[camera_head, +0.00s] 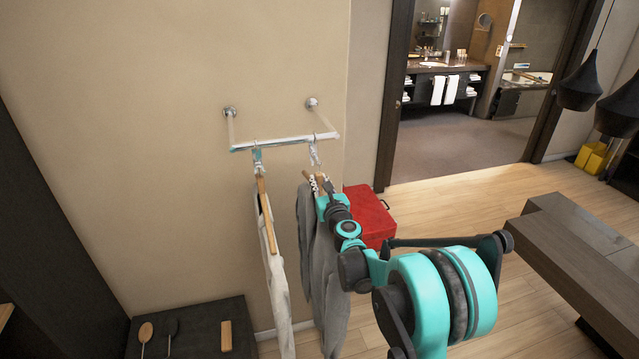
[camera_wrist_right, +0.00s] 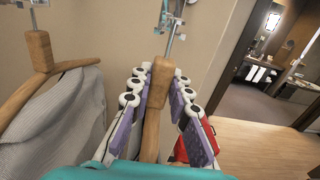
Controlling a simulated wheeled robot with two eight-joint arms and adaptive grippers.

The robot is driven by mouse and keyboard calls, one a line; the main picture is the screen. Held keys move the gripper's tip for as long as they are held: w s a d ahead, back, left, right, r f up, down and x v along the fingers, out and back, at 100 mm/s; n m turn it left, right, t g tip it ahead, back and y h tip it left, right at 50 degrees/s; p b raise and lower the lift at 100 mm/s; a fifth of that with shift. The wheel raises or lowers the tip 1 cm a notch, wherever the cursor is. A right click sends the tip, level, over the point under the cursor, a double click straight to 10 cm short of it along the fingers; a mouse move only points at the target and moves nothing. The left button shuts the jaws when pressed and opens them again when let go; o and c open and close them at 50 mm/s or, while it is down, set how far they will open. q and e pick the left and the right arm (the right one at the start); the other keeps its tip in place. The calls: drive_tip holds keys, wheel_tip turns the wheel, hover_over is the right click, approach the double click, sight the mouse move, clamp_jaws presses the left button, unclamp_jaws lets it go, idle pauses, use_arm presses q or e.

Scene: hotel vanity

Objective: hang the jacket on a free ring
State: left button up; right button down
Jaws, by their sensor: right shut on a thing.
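A grey jacket (camera_head: 328,285) hangs from a wooden hanger below the right part of the wall rail (camera_head: 285,143). My right gripper (camera_head: 320,190) is shut on the neck of this hanger; in the right wrist view its fingers (camera_wrist_right: 158,92) flank the wooden hanger (camera_wrist_right: 160,80). The hanger's metal hook (camera_wrist_right: 172,40) points up to a ring (camera_head: 314,150) under the rail. I cannot tell whether the hook is through the ring. Another hanger (camera_head: 266,215) with a pale garment (camera_head: 278,290) hangs at the left ring (camera_head: 257,155). My left gripper is not in view.
A red case (camera_head: 372,215) stands on the floor behind my right arm. A dark bench (camera_head: 190,325) with brushes lies at lower left. A brown table (camera_head: 570,235) is at the right. The other garment (camera_wrist_right: 55,125) hangs close to my right gripper.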

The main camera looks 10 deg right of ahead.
drive_tip(key=shift+w, duration=1.3)
drive_tip(key=shift+b, duration=0.4)
idle(0.5)
drive_tip(key=shift+w, duration=1.2)
idle(0.4)
drive_tip(key=shift+f+b, duration=0.5)
drive_tip(key=shift+b, duration=0.45)
idle(1.1)
drive_tip(key=c, duration=1.3)
unclamp_jaws()
drive_tip(key=shift+s+a, duration=0.1)
drive_tip(key=shift+c, duration=0.2)
